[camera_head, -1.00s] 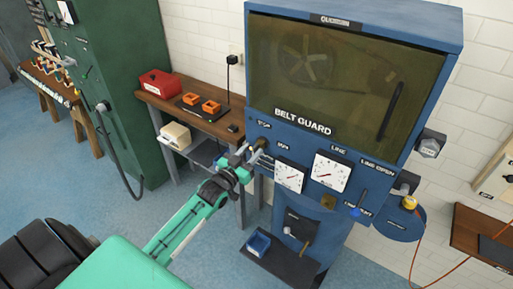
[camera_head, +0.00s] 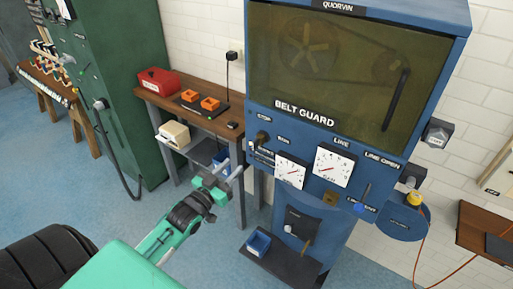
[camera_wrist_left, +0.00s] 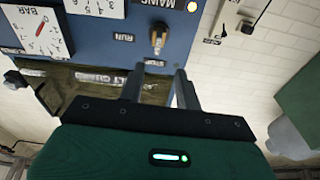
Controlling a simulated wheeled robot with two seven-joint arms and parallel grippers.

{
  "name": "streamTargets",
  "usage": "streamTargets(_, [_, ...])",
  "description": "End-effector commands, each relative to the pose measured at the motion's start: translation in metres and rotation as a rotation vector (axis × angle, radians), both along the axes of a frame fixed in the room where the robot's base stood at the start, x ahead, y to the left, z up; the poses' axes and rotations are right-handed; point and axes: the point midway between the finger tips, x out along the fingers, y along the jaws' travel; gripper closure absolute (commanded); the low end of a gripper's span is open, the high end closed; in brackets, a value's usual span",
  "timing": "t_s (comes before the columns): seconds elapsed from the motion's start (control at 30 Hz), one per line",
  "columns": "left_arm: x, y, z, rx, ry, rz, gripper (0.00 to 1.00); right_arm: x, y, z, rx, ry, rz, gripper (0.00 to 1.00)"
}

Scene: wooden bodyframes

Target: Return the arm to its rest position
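My left arm (camera_head: 180,220) is green and grey and comes in from the lower left in the head view. Its gripper (camera_head: 233,172) is in front of the lower left of the blue machine's panel. In the left wrist view, the two grey fingers of this gripper (camera_wrist_left: 160,76) stand apart with nothing held between them. A knob (camera_wrist_left: 157,40) on the panel shows beyond the fingertips, apart from them. The same knob shows in the head view (camera_head: 262,138) near the panel's left edge. My right gripper is not in view.
The blue machine (camera_head: 460,20) with its belt guard and dials (camera_head: 333,166) stands ahead. A wooden bench (camera_head: 212,123) with a red box (camera_head: 158,80) stands left of it. A green cabinet (camera_head: 125,60) is further left. Blue floor (camera_head: 110,215) is open at the left.

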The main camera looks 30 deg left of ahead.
Motion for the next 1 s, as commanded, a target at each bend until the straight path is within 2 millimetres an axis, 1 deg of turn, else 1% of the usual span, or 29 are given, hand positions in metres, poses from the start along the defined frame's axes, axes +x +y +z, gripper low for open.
streamTargets(0.03, [-0.008,0.0,-0.004,0.0,0.001,-0.001,0.66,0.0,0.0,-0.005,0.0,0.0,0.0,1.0])
streamTargets(0.1, [-0.016,0.002,-0.004,0.0,0.0,0.0,0.66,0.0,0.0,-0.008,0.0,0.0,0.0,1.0])
streamTargets(0.3, [-0.03,0.003,-0.004,-0.001,0.0,0.0,0.66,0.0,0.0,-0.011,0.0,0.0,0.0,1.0])
streamTargets(0.57, [-0.032,0.003,-0.004,-0.001,0.001,0.001,0.66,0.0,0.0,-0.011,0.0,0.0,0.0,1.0])
streamTargets(0.67, [-0.031,0.006,-0.021,-0.001,0.031,0.012,0.66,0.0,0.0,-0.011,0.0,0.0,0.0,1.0])
streamTargets(0.77, [-0.028,0.012,-0.066,0.001,0.112,0.037,0.66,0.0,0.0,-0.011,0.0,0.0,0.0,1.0])
streamTargets(0.8, [-0.028,0.015,-0.091,0.001,0.159,0.05,0.66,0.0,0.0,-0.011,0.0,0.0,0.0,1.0])
streamTargets(0.87, [-0.031,0.018,-0.135,0.001,0.24,0.069,0.66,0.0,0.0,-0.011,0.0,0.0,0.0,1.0])
streamTargets(0.9, [-0.035,0.02,-0.166,0.004,0.296,0.081,0.66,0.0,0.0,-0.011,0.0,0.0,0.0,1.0])
streamTargets(0.97, [-0.043,0.02,-0.213,0.008,0.385,0.096,0.66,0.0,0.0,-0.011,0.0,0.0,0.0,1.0])
streamTargets(1.0, [-0.051,0.019,-0.242,0.013,0.441,0.104,0.66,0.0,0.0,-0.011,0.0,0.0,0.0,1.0])
